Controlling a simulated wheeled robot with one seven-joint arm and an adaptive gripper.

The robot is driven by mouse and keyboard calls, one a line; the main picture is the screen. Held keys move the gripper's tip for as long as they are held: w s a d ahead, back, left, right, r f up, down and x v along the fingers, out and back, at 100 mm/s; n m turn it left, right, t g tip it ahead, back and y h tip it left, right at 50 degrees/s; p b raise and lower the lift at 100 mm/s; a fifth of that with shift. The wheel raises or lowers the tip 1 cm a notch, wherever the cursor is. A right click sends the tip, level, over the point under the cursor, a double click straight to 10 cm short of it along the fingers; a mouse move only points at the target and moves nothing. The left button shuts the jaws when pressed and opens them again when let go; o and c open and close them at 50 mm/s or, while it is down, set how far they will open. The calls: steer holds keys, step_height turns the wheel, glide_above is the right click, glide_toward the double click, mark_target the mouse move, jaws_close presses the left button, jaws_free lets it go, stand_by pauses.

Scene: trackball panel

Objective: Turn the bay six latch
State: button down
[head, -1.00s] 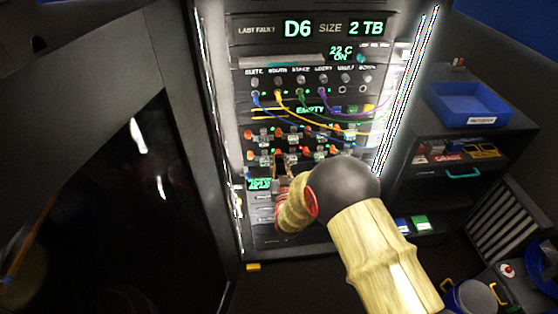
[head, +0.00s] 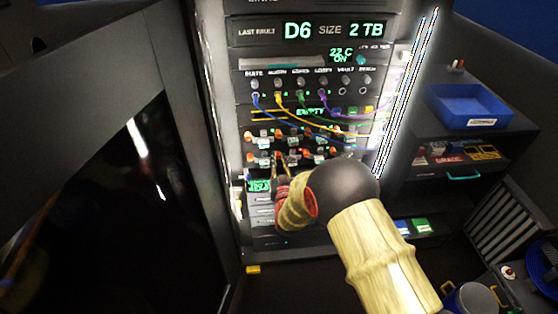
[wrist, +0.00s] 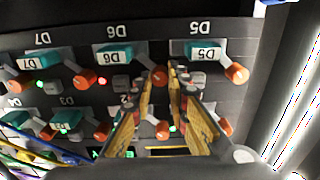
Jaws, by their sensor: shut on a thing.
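The bay six latch (wrist: 160,75) is an orange-tipped lever beside the teal-fronted drive (wrist: 115,57) under the label D6 in the wrist view, where the lettering is upside down. My gripper (wrist: 166,74) reaches the panel there with its two tan fingers close together around the latch tip. It is shut on the latch. The fingers partly hide the lever. In the head view my gripper (head: 279,159) is at the lower row of drive bays, and my arm hides part of that row.
The D5 drive (wrist: 205,54) and its orange latch (wrist: 237,74) sit close on the right in the wrist view. Coloured cables (head: 300,113) hang above the bays in the head view. A blue bin (head: 468,104) stands on the right shelf.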

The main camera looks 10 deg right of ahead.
steer(key=shift+n, duration=0.3)
steer(key=n+b, duration=0.1)
steer(key=n, duration=0.8)
steer(key=shift+a+n+b, duration=0.1)
steer(key=shift+n+b, duration=0.25)
steer(key=shift+n, duration=0.05)
steer(key=n, duration=0.3)
steer(key=shift+n, duration=0.3)
steer(key=shift+f+n, duration=0.1)
steer(key=shift+n, duration=1.8)
steer(key=c, duration=2)
jaws_free()
steer(key=shift+a, duration=0.1)
